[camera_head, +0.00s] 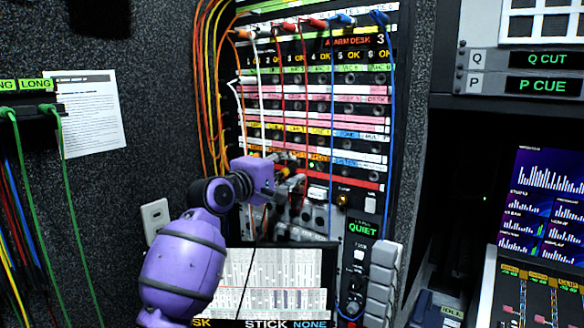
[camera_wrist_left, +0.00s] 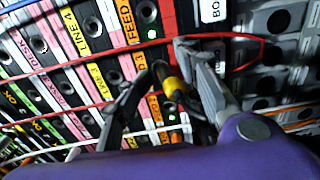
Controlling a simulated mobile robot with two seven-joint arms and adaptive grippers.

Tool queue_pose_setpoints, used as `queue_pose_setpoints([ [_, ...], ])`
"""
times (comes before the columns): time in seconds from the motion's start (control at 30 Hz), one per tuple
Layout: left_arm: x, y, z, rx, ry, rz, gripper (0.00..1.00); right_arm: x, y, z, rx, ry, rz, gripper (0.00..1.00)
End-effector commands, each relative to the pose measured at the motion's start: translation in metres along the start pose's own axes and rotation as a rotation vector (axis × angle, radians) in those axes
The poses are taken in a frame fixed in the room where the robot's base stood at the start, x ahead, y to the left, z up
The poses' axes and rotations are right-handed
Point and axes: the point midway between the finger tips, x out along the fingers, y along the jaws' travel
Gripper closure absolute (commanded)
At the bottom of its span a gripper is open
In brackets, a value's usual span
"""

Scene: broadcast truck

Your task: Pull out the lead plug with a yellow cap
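The lead plug with the yellow cap (camera_wrist_left: 173,87) shows in the left wrist view, with a black end and a yellow band, in front of the jack panel. My left gripper (camera_wrist_left: 165,62) has its two grey fingers on either side of it. The right finger is close beside the plug, and a small gap seems to show on the left. I cannot tell whether either finger touches it. In the head view my left gripper (camera_head: 292,178) is at the lower part of the panel, where the wrist and fingers hide most of the plug. My right gripper is not in view.
The patch panel (camera_head: 348,150) has labelled rows, with orange, white, red and blue leads hanging across it. A red lead (camera_wrist_left: 235,36) crosses close to the fingers. Grey blocks (camera_head: 380,270) and a lit screen (camera_head: 235,275) are below. Green leads (camera_head: 65,180) hang at left.

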Motion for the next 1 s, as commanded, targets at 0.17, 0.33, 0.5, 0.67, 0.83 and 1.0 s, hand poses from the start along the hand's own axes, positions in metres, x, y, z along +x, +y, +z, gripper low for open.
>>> queue_pose_setpoints([
  [0.17, 0.0107, -0.001, -0.0007, -0.001, 0.001, -0.002, 0.66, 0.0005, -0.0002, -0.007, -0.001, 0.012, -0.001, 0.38],
  [0.33, 0.0127, -0.0011, -0.0008, 0.0, 0.001, -0.001, 0.66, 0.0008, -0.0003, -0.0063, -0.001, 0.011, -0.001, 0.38],
  [0.5, 0.0125, -0.0012, -0.0008, 0.0, 0.001, -0.001, 0.66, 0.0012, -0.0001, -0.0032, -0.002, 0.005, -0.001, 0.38],
  [0.67, 0.0124, -0.0012, -0.0009, -0.001, 0.001, -0.001, 0.66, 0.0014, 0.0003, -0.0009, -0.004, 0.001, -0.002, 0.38],
  [0.83, 0.0123, -0.0014, -0.0009, -0.001, 0.001, -0.001, 0.66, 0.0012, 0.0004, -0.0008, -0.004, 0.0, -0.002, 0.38],
  [1.0, 0.0121, -0.0036, -0.0007, -0.002, 0.001, -0.001, 0.66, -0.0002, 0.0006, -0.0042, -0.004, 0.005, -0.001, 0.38],
])
